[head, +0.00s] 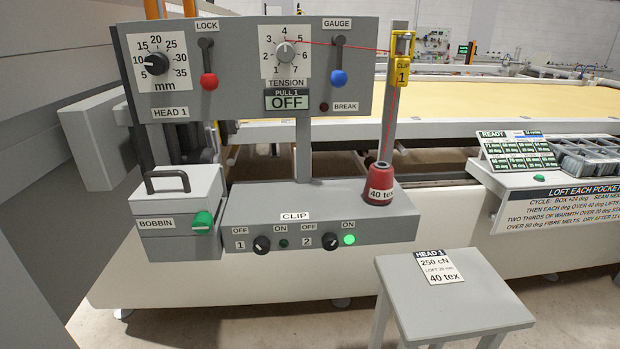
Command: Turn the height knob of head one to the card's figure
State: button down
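The black height knob (156,64) sits on a white dial marked 5 to 35 mm, on the upper left of the grey HEAD 1 panel (236,100). Its mark is too small to read surely; it seems to point left, near the low figures. A LOCK lever with a red ball (208,80) hangs down just right of the dial. The card (436,267) lies on a grey stool; it reads HEAD 1, 250 cN, a small loft line that looks like 30 mm, and 40 tex. My gripper is not in view.
Right of the lock are the tension knob (285,52) and the GAUGE lever with a blue ball (338,77). Below stand a bobbin box (175,205), a clip box (320,215) and a red thread cone (380,178). The grey stool (455,300) stands in front at right.

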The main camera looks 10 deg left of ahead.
aim_at(156, 63)
jog(key=u, duration=1.55)
jog(key=k, duration=0.5)
jog(key=z, duration=0.1)
jog(key=i, duration=0.5)
jog(key=u, duration=0.05)
